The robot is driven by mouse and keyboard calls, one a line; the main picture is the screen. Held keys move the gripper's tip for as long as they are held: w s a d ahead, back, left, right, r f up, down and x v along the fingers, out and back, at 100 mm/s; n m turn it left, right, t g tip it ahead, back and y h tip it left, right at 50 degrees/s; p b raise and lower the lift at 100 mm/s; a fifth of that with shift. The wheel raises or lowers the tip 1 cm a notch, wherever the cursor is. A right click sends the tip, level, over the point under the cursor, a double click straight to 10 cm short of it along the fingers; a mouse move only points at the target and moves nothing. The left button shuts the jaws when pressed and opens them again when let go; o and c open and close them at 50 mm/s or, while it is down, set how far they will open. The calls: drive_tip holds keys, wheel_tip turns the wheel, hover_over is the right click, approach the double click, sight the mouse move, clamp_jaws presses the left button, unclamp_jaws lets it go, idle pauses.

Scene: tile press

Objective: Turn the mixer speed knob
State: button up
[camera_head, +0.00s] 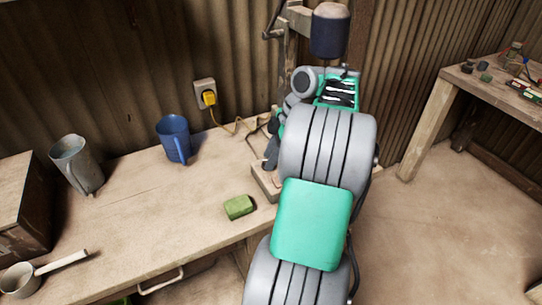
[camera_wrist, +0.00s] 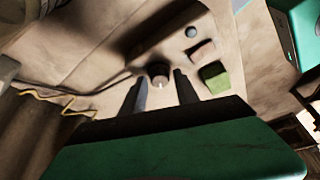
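The mixer's dark cylindrical motor head (camera_head: 330,30) stands on a post at the back of the bench in the head view. In the wrist view, a dark round knob (camera_wrist: 158,72) with a small white mark sits on a beige surface. My gripper (camera_wrist: 160,84) is open, with its two dark fingers apart and the knob showing between and just beyond the tips. I cannot tell whether the fingers touch it. In the head view my arm hides most of the mixer's lower part, and the knob cannot be made out there.
A green sponge-like block (camera_head: 238,207) lies on the bench (camera_head: 150,226) left of my arm. A blue mug (camera_head: 174,139), a metal jug (camera_head: 77,164) and a yellow plug (camera_head: 209,98) with its cable are further left. A second table (camera_head: 455,82) stands right.

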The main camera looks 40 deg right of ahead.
clamp_jaws()
idle(0.5)
drive_tip(key=m+b, duration=0.1)
drive_tip(key=m, duration=0.1)
drive_tip(key=shift+s+a+f+m+t+h+b, duration=0.1)
drive_tip(key=shift+m+t+h+b, duration=0.3)
drive_tip(key=m+h+b, duration=0.1)
drive_tip(key=m, duration=0.2)
drive_tip(key=shift+a+t+b, duration=0.15)
drive_tip(key=shift+t+b, duration=0.25)
drive_tip(key=m+h+b, duration=0.1)
drive_tip(key=m, duration=0.2)
drive_tip(key=m+h+b, duration=0.1)
drive_tip(key=m, duration=0.2)
drive_tip(key=shift+s+a, duration=0.1)
drive_tip(key=shift+a, duration=0.1)
drive_tip(key=shift+o, duration=1.6)
unclamp_jaws()
